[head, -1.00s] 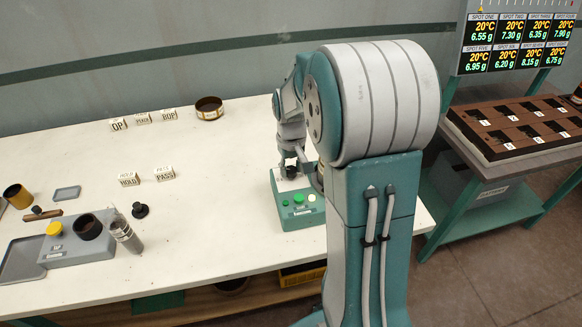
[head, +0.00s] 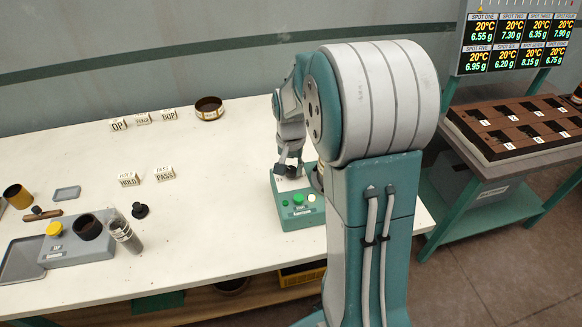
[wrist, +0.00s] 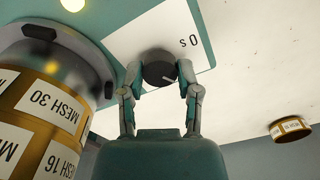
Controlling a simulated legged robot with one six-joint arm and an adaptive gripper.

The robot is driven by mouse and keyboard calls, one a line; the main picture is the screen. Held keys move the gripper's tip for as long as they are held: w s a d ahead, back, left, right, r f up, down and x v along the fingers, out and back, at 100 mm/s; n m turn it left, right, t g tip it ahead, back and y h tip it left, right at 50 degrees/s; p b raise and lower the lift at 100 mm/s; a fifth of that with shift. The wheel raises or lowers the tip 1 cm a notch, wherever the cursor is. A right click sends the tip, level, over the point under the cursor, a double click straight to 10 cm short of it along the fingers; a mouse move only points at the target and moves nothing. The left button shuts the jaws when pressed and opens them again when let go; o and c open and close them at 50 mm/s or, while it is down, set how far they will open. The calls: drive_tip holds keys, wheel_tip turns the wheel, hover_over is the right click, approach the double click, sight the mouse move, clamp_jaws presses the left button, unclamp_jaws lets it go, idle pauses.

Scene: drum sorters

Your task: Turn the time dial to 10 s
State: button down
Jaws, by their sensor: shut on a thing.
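The time dial (wrist: 158,66) is a dark round knob with a pale pointer line, set on a white plate (wrist: 125,45) of the green sorter base. In the wrist view its pointer line aims to the lower right. A label reading "0 s" (wrist: 189,42), upside down, is printed beside the dial; other marks are hidden or out of view. My gripper (wrist: 159,88) is shut on the dial, one finger on each side. In the head view my gripper (head: 288,170) is low over the back of the green base (head: 298,214), and the dial is mostly hidden.
A sieve stack with mesh labels (wrist: 48,103) stands close beside my gripper. A brass ring (head: 209,108) and several label blocks (head: 130,179) lie on the white table. A grey device (head: 76,240) sits at left. The table's middle is mostly clear.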

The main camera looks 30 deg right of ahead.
sight(290, 170)
drive_tip(key=shift+s+f, duration=0.1)
drive_tip(key=shift+f, duration=0.05)
drive_tip(key=shift+c, duration=1.5)
unclamp_jaws()
wheel_tip(290, 170, up, 12)
drive_tip(key=shift+a, duration=0.1)
